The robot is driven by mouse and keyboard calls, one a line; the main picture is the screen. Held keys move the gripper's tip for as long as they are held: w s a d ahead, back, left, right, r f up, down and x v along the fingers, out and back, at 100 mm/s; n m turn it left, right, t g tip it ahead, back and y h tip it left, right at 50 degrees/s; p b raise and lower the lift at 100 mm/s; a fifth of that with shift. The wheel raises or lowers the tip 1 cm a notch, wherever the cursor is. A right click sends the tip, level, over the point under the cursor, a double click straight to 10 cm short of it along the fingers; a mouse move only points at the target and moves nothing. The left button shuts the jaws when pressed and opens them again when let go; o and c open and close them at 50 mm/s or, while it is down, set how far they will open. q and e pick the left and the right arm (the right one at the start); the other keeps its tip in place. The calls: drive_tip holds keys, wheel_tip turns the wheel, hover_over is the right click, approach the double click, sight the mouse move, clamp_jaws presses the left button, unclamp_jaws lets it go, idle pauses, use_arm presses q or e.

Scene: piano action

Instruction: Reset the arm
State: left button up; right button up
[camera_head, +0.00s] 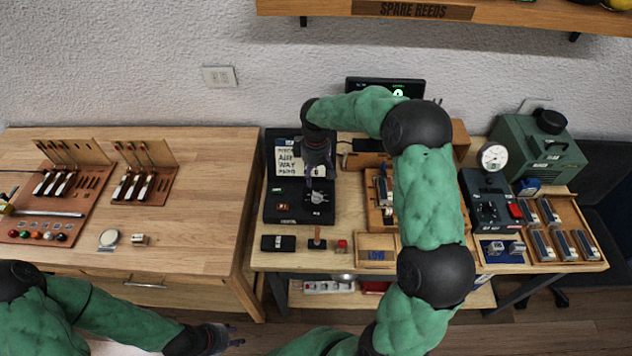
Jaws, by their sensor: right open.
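My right arm (428,195) is green with black joints. It rises over the right workbench and bends back to the left. My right gripper (312,174) points down over the black station (285,215) on that bench. It is open, with no object seen between its fingers. I cannot tell whether it touches the station's top. My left arm (110,312) lies low across the front left. My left gripper (225,338) is in front of the left table, near the bottom edge. Its fingers are small and dark, and I cannot tell their opening.
The left wooden table (205,180) holds key-action models (60,180) and has free room at its right. The right bench carries a wooden tray (376,247), a gauge (493,156) and a green machine (538,150). A shelf (530,14) overhangs the back.

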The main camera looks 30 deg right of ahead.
drive_tip(key=shift+r, duration=0.75)
